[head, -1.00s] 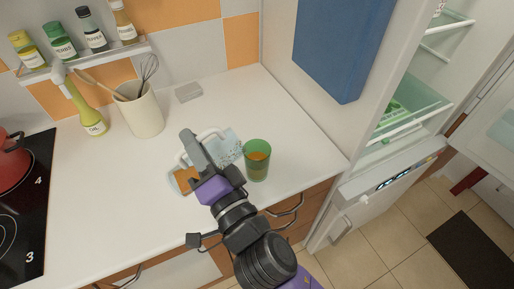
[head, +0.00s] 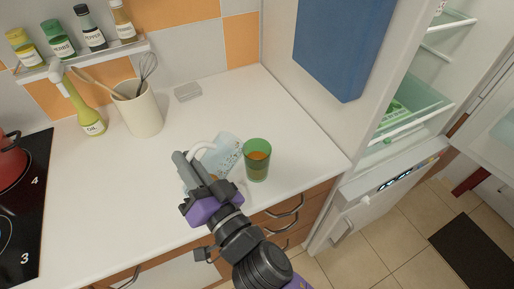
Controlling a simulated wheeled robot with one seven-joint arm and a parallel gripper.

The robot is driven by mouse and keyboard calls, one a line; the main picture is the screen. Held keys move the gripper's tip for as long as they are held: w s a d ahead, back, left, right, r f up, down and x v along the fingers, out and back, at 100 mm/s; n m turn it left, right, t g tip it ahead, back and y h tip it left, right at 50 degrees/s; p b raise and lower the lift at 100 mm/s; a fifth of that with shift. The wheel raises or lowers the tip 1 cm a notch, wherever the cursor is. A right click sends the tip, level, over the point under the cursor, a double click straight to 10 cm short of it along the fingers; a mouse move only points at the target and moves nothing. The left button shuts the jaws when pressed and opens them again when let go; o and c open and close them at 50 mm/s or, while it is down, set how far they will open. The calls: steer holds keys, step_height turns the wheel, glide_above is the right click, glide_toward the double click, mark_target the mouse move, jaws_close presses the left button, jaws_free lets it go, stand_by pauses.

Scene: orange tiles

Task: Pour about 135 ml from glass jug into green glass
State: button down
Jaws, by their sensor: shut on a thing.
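The green glass (head: 257,163) stands upright on the white counter, with orange-brown liquid in it. My gripper (head: 199,172) is shut on the glass jug (head: 203,146), to the left of the green glass. Most of the jug is hidden behind my gripper; a pale curved part, which looks like its handle, shows above the fingers. I cannot see the jug's liquid or tell its tilt now. The jug and the green glass appear apart.
A light blue patterned item (head: 226,152) lies between my gripper and the green glass. A utensil crock (head: 140,110), an oil bottle (head: 88,115) and a grey block (head: 188,92) stand farther back. The fridge (head: 350,190) is at the right; the counter's left middle is clear.

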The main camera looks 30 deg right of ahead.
steer(key=shift+a+n, duration=0.2)
steer(key=shift+n, duration=0.3)
steer(key=shift+a+f+n+g+y, duration=0.3)
steer(key=shift+a+n, duration=0.5)
steer(key=shift+n, duration=0.2)
steer(key=shift+a+f+n+p, duration=0.4)
steer(key=shift+a+n, duration=0.15)
steer(key=shift+n, duration=0.35)
steer(key=shift+a+f+n+g, duration=0.25)
steer(key=shift+a+f+n, duration=0.1)
steer(key=shift+f+n, duration=0.5)
steer(key=shift+a+f+n+g, duration=0.3)
steer(key=shift+f+n, duration=0.3)
steer(key=shift+n, duration=0.45)
